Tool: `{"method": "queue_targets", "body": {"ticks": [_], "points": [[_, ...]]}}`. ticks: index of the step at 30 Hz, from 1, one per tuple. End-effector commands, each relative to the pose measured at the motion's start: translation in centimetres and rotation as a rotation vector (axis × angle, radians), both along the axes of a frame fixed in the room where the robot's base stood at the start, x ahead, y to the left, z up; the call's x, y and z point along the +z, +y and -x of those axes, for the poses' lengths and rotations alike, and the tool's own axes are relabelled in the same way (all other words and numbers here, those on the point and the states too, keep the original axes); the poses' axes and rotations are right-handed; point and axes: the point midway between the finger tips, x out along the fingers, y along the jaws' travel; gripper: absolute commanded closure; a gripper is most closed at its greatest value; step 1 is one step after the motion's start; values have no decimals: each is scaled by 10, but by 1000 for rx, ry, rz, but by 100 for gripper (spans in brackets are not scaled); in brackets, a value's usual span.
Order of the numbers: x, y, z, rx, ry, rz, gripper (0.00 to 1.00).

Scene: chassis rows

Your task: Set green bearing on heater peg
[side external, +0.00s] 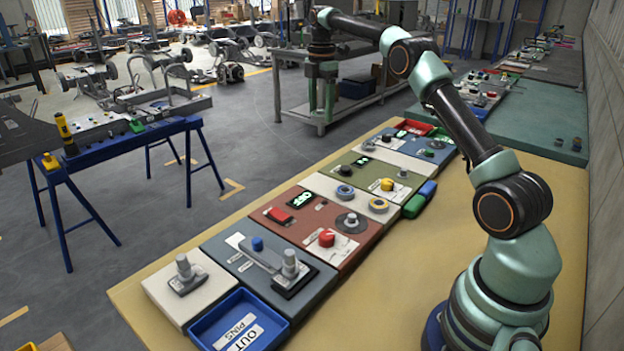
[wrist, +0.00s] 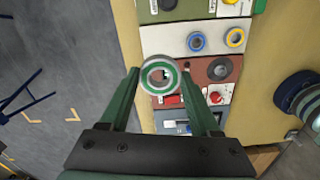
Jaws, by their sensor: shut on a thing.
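The green bearing (wrist: 145,76) is a ring with grey and green bands and an open centre. In the wrist view it sits between the two fingertips of my gripper (wrist: 160,78), which is shut on it. The panel labels are too small to tell which peg is the heater's.
White panel holds a blue ring (side external: 345,193) and a yellow ring (side external: 378,205). A red knob (side external: 327,237), yellow knob (side external: 387,184) and upright grey posts (side external: 290,263) stand on nearby panels. A blue tray (side external: 212,331) is at the near end. Bare tabletop (side external: 400,280) lies right.

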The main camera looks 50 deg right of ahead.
Motion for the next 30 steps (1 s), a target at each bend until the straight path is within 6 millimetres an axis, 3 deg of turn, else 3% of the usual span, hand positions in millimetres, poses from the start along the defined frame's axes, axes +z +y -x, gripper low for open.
{"method": "queue_targets", "body": {"ticks": [6,14,23,30], "points": [[7,2,2,0,0,0,100],[-8,15,17,-2,1,0,100],[-34,36,52,-3,-1,0,100],[-59,57,92,-6,-2,0,100]]}}
